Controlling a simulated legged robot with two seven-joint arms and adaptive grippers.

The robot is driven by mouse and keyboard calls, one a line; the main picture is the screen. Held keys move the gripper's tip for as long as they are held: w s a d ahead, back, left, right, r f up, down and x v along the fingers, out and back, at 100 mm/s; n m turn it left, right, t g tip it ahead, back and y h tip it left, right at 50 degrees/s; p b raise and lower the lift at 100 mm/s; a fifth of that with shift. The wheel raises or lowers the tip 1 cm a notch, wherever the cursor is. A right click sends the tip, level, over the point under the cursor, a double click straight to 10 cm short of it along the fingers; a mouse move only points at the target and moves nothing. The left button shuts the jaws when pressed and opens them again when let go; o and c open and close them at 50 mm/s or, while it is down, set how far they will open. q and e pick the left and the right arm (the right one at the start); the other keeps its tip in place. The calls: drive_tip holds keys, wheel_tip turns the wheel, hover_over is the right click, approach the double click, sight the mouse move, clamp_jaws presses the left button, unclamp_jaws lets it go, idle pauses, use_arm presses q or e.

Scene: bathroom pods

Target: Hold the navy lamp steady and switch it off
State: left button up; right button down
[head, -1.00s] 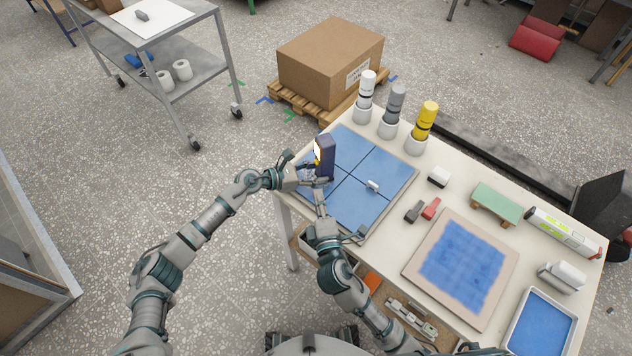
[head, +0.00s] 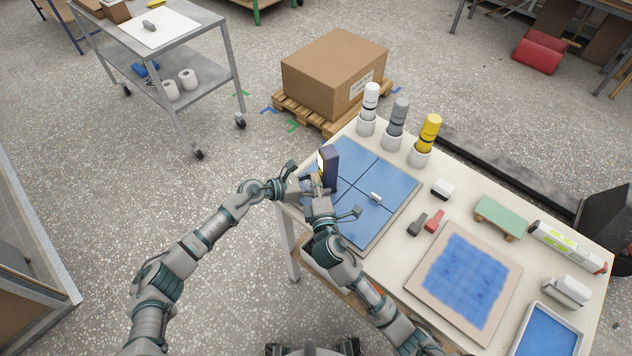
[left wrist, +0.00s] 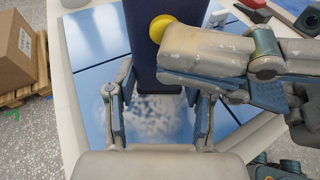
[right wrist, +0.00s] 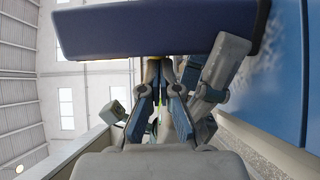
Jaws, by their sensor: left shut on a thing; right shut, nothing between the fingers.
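The navy lamp (head: 330,166) stands upright at the left edge of the blue tiled panel (head: 372,222), its pale, bright face turned left. My left gripper (head: 306,182) is shut on the lamp's lower part; in the left wrist view its fingers (left wrist: 160,98) flank the navy body (left wrist: 145,45). A round yellow button (left wrist: 161,28) shows on the lamp, right beside my right gripper's fingertip. My right gripper (head: 319,186) is shut and empty. In the right wrist view its closed fingers (right wrist: 160,75) are just under the lamp (right wrist: 150,30); whether they touch the button is hidden.
White (head: 369,103), grey (head: 397,120) and yellow (head: 429,134) bottles stand behind the panel. A small white piece (head: 376,197) lies on it. Red (head: 435,221) and dark (head: 418,224) clips and a framed blue pad (head: 466,272) lie right. A carton (head: 334,70) stands beyond the table.

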drive_tip(key=shift+w+d, duration=0.2)
drive_tip(key=shift+d, duration=0.35)
drive_tip(key=shift+w+d, duration=0.15)
drive_tip(key=shift+d, duration=0.35)
use_arm(q)
drive_tip(key=shift+f, duration=0.1)
use_arm(e)
drive_tip(key=shift+f, duration=0.1)
use_arm(q)
drive_tip(key=shift+s, duration=0.1)
use_arm(e)
drive_tip(key=s, duration=1)
drive_tip(key=shift+d, duration=0.3)
use_arm(q)
drive_tip(key=shift+f, duration=0.1)
drive_tip(key=o, duration=1)
drive_tip(key=shift+o, duration=0.2)
drive_tip(key=shift+r, duration=0.2)
